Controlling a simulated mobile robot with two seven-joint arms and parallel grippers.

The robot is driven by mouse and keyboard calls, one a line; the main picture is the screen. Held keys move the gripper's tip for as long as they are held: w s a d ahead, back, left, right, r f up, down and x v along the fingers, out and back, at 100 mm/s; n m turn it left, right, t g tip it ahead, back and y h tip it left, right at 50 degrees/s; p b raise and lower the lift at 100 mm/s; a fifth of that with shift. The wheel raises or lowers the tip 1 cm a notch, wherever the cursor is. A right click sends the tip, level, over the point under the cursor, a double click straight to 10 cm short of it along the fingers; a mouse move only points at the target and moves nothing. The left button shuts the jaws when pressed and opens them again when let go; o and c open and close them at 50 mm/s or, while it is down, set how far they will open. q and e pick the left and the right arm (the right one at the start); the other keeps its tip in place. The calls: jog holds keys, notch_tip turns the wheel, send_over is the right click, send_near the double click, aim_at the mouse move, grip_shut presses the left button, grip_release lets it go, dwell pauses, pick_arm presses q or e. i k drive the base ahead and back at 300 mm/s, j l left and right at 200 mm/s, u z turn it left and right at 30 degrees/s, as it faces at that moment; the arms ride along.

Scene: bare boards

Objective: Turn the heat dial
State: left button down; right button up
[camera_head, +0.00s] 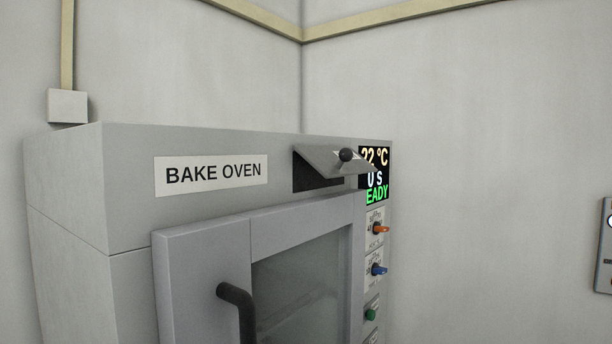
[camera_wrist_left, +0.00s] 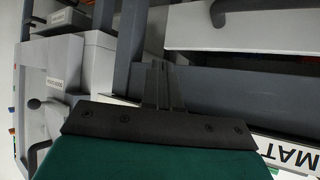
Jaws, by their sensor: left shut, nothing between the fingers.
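The bake oven (camera_head: 130,190) stands at the left and centre of the head view. On its right front edge are an orange dial (camera_head: 380,229), a blue dial (camera_head: 378,269) below it, and a green button (camera_head: 371,314) lowest. The small labels around them are too small to read, so I cannot tell by text which is the heat dial. The display (camera_head: 375,175) above shows 22 °C, 0 S and a green word ending in EADY. My left gripper (camera_wrist_left: 162,68) is shut and empty in the left wrist view, away from the dials. My right gripper is not in view.
A tilted grey flap (camera_head: 322,160) with a dark ball knob sticks out beside the display and covers part of it. The oven door has a black handle (camera_head: 236,295). Another wall panel (camera_head: 605,245) is at the far right. Dark beams surround my left gripper.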

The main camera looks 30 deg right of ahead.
aim_at(377, 228)
jog(key=z, duration=1.4)
